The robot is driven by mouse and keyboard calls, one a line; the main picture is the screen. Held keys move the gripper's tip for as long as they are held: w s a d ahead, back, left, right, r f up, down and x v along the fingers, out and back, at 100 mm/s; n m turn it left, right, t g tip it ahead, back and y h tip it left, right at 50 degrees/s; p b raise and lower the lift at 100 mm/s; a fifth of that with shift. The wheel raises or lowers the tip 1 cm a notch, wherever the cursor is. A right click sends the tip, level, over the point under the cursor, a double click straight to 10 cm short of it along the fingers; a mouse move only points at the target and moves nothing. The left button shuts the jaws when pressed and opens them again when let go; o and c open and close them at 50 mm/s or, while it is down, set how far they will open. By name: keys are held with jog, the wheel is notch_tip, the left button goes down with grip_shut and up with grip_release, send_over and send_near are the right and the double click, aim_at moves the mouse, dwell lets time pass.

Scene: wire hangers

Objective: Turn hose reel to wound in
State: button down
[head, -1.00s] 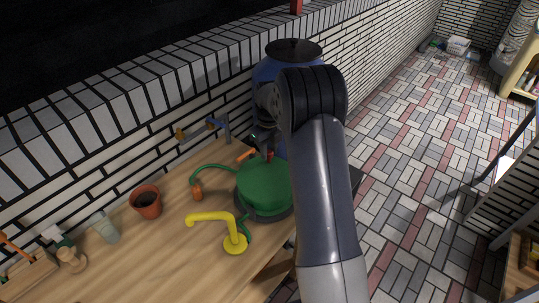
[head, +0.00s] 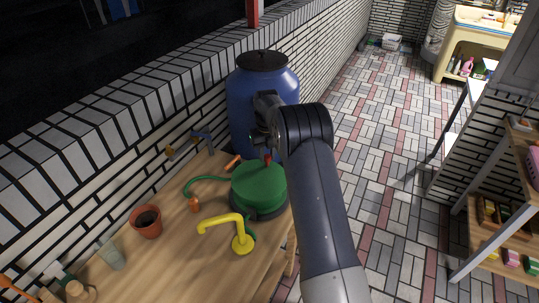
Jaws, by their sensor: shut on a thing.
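The green hose reel (head: 258,184) sits near the right end of the wooden bench. Its green hose (head: 205,180) curves out to the left and ends in a copper-coloured nozzle (head: 194,204) on the bench top. My gripper (head: 267,154) is above the reel's far edge, shut on a small red grip (head: 267,159) that looks like the reel's crank knob. My wrist and forearm hide part of the fingers and the space right of the reel.
A yellow spout (head: 222,220) stands close in front of the reel. A blue barrel (head: 258,98) stands behind my gripper. A terracotta pot (head: 146,221) and a clear cup (head: 110,254) are at left. Open floor lies right.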

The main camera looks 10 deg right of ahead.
dwell(0.3)
jog(key=c, duration=1.1)
grip_release()
jog(key=shift+c, duration=0.2)
notch_tip(320, 180, up, 11)
jog(key=b, duration=0.1)
jog(key=shift+f, duration=0.1)
jog(key=shift+c, duration=0.3)
